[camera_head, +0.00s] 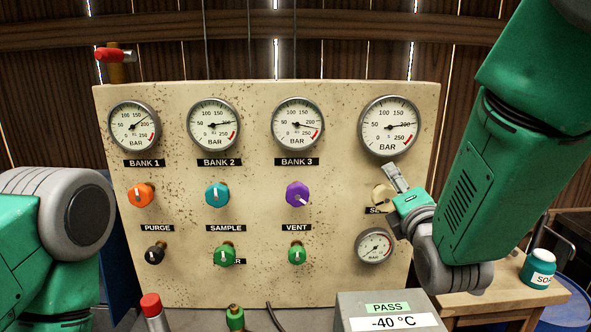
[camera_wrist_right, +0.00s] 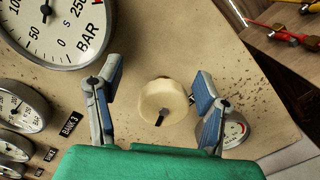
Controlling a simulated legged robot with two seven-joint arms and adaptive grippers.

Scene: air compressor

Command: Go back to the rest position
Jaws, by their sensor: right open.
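My right gripper (camera_head: 392,201) is in front of the right side of the beige compressor panel (camera_head: 180,285). In the right wrist view my right gripper (camera_wrist_right: 158,78) is open, its blue-padded fingers on either side of a cream knob (camera_wrist_right: 162,100) with a dark slot. The knob lies between the fingers with gaps to both; depth to it is hard to judge. In the head view the cream knob (camera_head: 380,193) is partly hidden by the gripper, and its label is mostly covered. My left arm shows at the left edge, but its gripper is out of frame.
Several gauges, coloured knobs and small valves cover the panel. A grey box marked PASS (camera_head: 388,308) stands low in front. A soap jar (camera_head: 538,268) sits on a wooden table (camera_head: 510,292) at right, near my right arm.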

